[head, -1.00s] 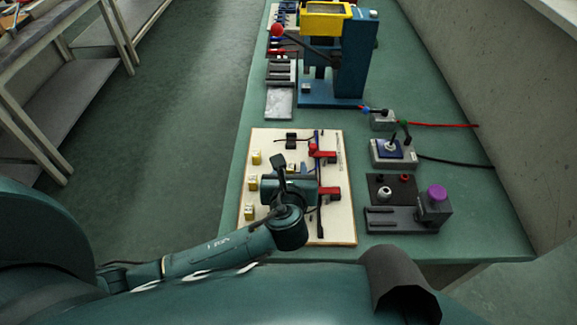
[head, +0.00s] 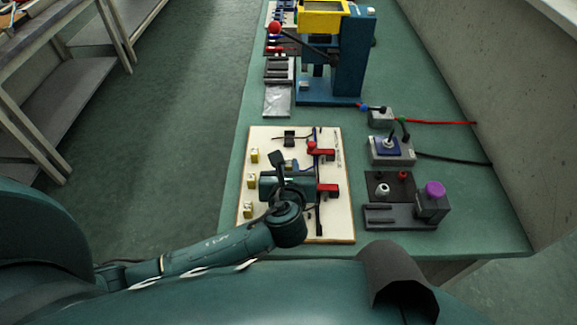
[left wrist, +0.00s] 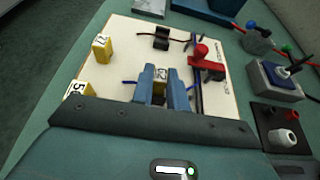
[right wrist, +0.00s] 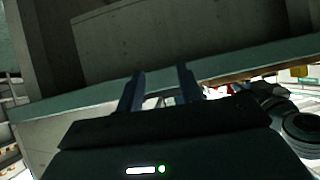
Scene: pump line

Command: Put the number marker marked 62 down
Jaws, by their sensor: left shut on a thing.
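The yellow number marker (left wrist: 160,74) with a white label sits between the blue fingers of my left gripper (left wrist: 161,90), which is shut on it. The label's digits are small and turned, and I cannot read them surely. In the head view my left gripper (head: 290,168) is over the middle of the cream board (head: 268,136), and its wrist hides most of the marker. I cannot tell whether the marker touches the board. My right gripper (right wrist: 161,88) is open and empty in the right wrist view, near a table edge.
Several yellow markers (head: 251,181) stand along the board's left side. A grey fixture with a purple knob (head: 434,190) and a blue press (head: 350,65) are on the green bench. Bench left of the board is narrow.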

